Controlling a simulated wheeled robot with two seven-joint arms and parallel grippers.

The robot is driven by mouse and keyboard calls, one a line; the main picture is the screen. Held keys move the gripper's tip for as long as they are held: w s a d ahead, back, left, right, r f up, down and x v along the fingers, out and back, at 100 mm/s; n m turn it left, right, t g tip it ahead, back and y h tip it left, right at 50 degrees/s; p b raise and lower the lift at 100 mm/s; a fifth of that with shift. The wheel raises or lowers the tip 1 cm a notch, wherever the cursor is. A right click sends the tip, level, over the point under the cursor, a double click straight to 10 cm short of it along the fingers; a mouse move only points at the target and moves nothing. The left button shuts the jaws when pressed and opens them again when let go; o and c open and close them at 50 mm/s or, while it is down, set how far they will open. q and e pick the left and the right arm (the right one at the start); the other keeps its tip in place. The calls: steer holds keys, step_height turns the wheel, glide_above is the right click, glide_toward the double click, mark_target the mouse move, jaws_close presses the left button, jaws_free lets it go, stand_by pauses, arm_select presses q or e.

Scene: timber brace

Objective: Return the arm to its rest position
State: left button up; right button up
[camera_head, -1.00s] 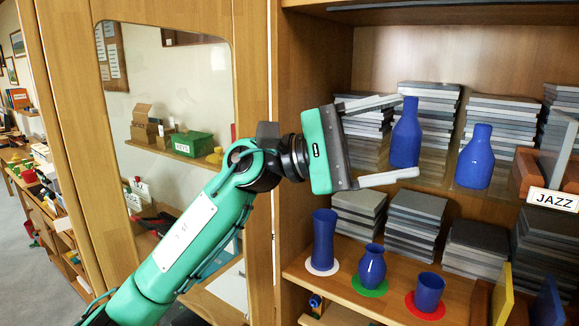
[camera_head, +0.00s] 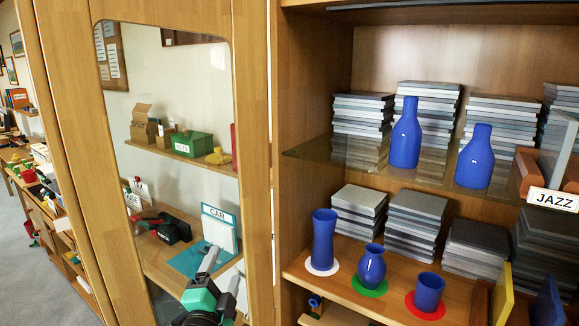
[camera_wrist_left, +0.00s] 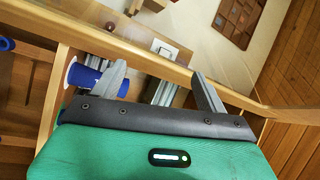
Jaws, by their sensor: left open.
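My left gripper (camera_head: 222,270) is low in the head view, in front of the door panel. It is teal with grey fingers. In the left wrist view its two fingers (camera_wrist_left: 162,85) stand apart with nothing held between them. Part of a blue vase (camera_wrist_left: 88,79) with a white disc shows behind the left finger there; I see no grip on it. Most of the left arm is below the head view's edge. My right gripper is in neither view.
A tall blue bottle (camera_head: 405,135) and a shorter one (camera_head: 475,158) stand on the glass shelf. Below, blue vases stand on white (camera_head: 323,266), green (camera_head: 369,288) and red (camera_head: 425,308) discs. The wooden door frame (camera_head: 256,150) stands beside the open shelves.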

arm_select(q)
steer(key=s+a+f+n+g+y, duration=0.1)
steer(key=s+a+f+n+g, duration=0.1)
steer(key=s+f+n+g, duration=0.3)
steer(key=s+a+f+y, duration=0.1)
steer(key=s+a+f, duration=0.1)
steer(key=f, duration=0.5)
steer(key=s+a+f+n+g, duration=0.2)
steer(key=s+f+n+g, duration=0.15)
steer(key=f, duration=0.25)
steer(key=s+a+f+n+g, duration=0.2)
steer(key=s+f+n+g, duration=0.3)
steer(key=s, duration=0.6)
steer(key=s+a+f+g, duration=0.1)
steer(key=s+f+g, duration=0.2)
steer(key=s+f, duration=0.55)
step_height(320, 180, down, 29)
steer(key=s+g, duration=0.1)
steer(key=s, duration=0.2)
steer(key=s+a+f, duration=0.2)
steer(key=s+f, duration=0.7)
steer(key=f, duration=0.1)
steer(key=s+a+f+g, duration=0.1)
steer(key=s+f, duration=0.8)
steer(key=s, duration=0.1)
steer(key=shift+a+f, duration=0.35)
